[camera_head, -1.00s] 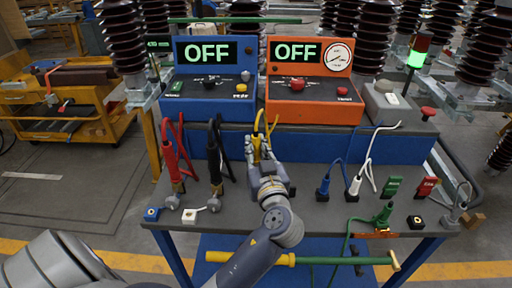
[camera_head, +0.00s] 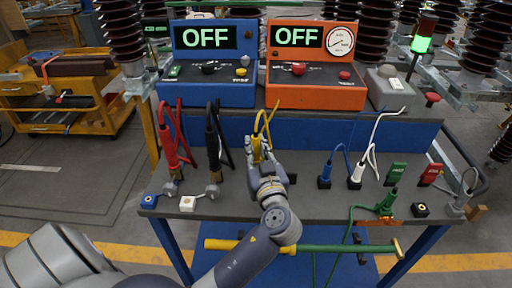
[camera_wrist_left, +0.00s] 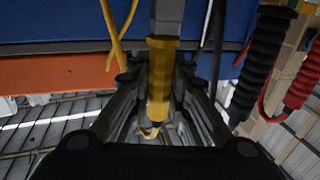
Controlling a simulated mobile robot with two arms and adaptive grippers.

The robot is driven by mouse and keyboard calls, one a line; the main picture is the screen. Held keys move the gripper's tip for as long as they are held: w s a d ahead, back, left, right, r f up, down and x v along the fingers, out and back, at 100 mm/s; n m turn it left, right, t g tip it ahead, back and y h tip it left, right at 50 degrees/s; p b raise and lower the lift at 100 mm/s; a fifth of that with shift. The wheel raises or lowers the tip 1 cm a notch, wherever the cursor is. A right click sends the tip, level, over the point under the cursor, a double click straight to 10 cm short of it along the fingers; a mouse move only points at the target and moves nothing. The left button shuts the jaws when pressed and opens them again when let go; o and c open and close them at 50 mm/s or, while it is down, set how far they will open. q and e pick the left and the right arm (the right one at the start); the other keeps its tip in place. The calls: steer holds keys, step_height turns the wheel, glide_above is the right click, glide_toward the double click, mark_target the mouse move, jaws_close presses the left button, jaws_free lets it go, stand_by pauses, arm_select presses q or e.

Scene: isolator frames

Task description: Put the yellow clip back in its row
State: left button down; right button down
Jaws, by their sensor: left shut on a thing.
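The yellow clip (camera_head: 257,148) stands upright in my left gripper (camera_head: 260,152), between the black clip and the blue clip. In the left wrist view the yellow clip (camera_wrist_left: 159,85) sits between the two dark fingers of my left gripper (camera_wrist_left: 160,100), which are shut on it. Its yellow cable rises from its top. The row also holds a red clip (camera_head: 170,150), a black clip (camera_head: 213,150), a blue clip (camera_head: 325,172), a white clip (camera_head: 358,170) and a green clip (camera_head: 386,203). The clip's lower end is hidden by my gripper in the head view. My right gripper is not in view.
A blue box (camera_head: 215,92) and an orange box (camera_head: 317,95), both reading OFF, stand behind the row. A green and yellow rod (camera_head: 330,249) lies below the front edge.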

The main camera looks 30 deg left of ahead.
arm_select(q)
steer(key=shift+b, duration=0.35)
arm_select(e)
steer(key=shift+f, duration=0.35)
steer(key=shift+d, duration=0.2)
arm_select(q)
steer(key=shift+b, duration=0.3)
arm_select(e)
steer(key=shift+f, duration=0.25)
arm_select(q)
steer(key=shift+s+a+f+b, duration=0.1)
steer(key=shift+a+f+b, duration=0.1)
steer(key=shift+b, duration=0.25)
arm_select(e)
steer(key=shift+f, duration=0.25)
arm_select(q)
steer(key=shift+f, duration=0.2)
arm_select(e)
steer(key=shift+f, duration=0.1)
